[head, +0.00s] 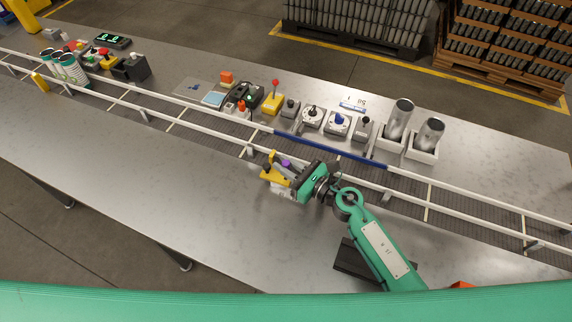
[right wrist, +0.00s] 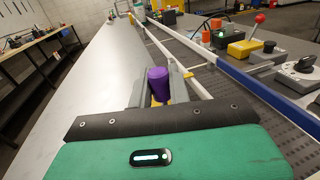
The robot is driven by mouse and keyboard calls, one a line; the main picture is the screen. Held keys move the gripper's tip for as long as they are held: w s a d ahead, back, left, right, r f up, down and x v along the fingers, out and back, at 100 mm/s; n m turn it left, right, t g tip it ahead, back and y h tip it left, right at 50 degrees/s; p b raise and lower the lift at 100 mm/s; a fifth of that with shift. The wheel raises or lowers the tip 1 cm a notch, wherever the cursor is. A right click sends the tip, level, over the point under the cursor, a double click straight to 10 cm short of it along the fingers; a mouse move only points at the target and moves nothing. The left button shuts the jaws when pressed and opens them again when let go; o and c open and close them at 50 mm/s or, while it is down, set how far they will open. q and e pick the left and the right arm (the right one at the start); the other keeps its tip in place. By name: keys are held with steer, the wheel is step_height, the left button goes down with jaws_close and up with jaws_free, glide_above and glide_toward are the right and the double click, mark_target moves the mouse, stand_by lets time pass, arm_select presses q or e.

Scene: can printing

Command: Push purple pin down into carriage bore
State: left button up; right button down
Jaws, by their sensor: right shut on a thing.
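The purple pin (head: 286,163) shows as a small purple spot at my right gripper (head: 284,170) in the head view. In the right wrist view the purple pin (right wrist: 158,84) stands between the two grey fingers of my right gripper (right wrist: 158,90), which is shut on it. A yellow piece (head: 274,177), perhaps the carriage, is beside and under the fingers at the conveyor's near rail. A little yellow also shows below the pin in the wrist view. The bore and the pin's lower end are hidden. My left gripper is not in view.
A white-railed conveyor (head: 437,209) runs along the table, with a blue rail section (head: 330,148). Behind it stand a red-knobbed yellow box (head: 273,102), several control boxes and two metal cans (head: 399,118) in white holders. The near table (head: 150,165) is clear.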

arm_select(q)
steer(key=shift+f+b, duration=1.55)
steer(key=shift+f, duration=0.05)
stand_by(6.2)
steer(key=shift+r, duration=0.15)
